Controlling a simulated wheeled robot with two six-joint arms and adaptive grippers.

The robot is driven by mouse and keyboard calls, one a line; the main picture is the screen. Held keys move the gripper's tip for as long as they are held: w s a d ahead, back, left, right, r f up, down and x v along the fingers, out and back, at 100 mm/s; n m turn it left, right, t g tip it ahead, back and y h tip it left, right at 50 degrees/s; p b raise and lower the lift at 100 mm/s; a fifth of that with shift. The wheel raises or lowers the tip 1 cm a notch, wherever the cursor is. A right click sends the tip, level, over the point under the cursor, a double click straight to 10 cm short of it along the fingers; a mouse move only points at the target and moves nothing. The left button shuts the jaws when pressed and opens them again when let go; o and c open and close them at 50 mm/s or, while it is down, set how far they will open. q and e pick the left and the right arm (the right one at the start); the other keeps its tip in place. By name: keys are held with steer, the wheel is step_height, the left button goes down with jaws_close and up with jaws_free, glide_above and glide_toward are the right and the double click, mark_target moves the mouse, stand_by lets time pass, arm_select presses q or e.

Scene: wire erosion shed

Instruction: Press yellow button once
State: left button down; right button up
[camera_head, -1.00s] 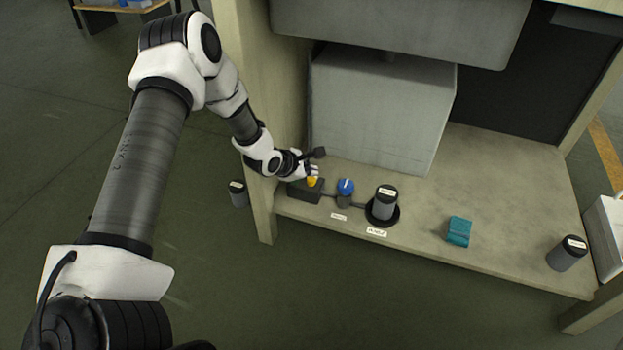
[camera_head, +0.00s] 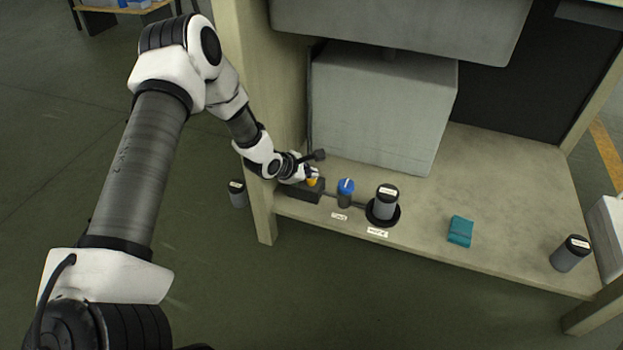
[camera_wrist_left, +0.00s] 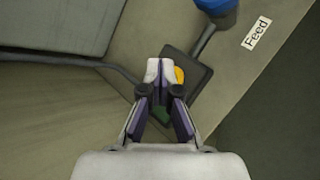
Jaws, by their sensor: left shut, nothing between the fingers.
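The yellow button (camera_head: 312,182) sits on a dark box (camera_head: 301,193) at the left end of the bench. In the left wrist view the button (camera_wrist_left: 179,76) shows partly beside the fingertips, on its dark box (camera_wrist_left: 197,88). My left gripper (camera_head: 312,174) is shut and empty, right at the button. In the left wrist view the closed fingertips (camera_wrist_left: 157,72) overlap the button's edge. I cannot tell whether they touch it or hang just above. My right gripper is not in view.
A blue knob (camera_head: 346,186) stands right of the button, with a grey labelled cylinder (camera_head: 385,205) on a black base beyond it. A teal block (camera_head: 460,231) and another grey cylinder (camera_head: 570,253) lie further right. A large grey box (camera_head: 383,110) stands behind.

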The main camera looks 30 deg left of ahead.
arm_select(q)
steer(key=shift+f, duration=0.3)
steer(key=shift+r, duration=0.15)
stand_by(0.3)
steer(key=shift+r+p, duration=0.45)
steer(key=shift+r, duration=0.35)
steer(key=shift+r, duration=0.1)
step_height(320, 180, up, 5)
steer(key=p, duration=0.3)
steer(key=shift+p, duration=0.35)
